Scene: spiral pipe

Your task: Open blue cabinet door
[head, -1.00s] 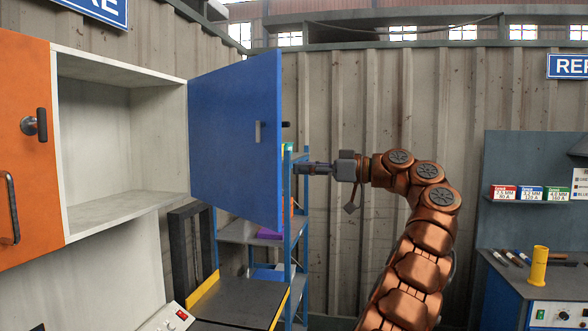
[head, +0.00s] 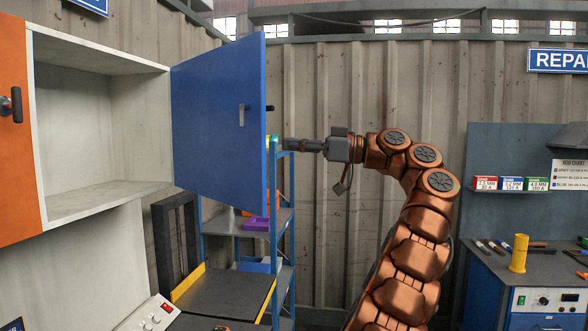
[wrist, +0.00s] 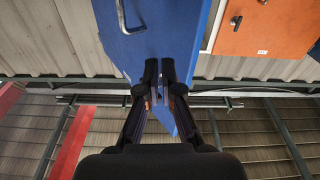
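The blue cabinet door (head: 217,130) stands swung wide open from the right side of the white cabinet in the head view. A grey latch plate (head: 241,115) is on the face towards me, and a dark knob (head: 269,108) pokes out past its free edge. My gripper (head: 286,145) is just right of that edge, pointing left, with a small gap to it in the picture. In the wrist view the door (wrist: 180,30) lies beyond the fingertips (wrist: 160,75), with a handle (wrist: 130,22) at upper left. The fingers are nearly together, and nothing is seen held. Contact with the door is unclear.
The open cabinet (head: 105,120) is empty, with an orange door (head: 16,130) at left. A blue-framed shelf rack (head: 282,230) stands behind the door. A workbench (head: 530,270) with a yellow cylinder (head: 518,254) is at right. A corrugated wall (head: 340,80) closes the back.

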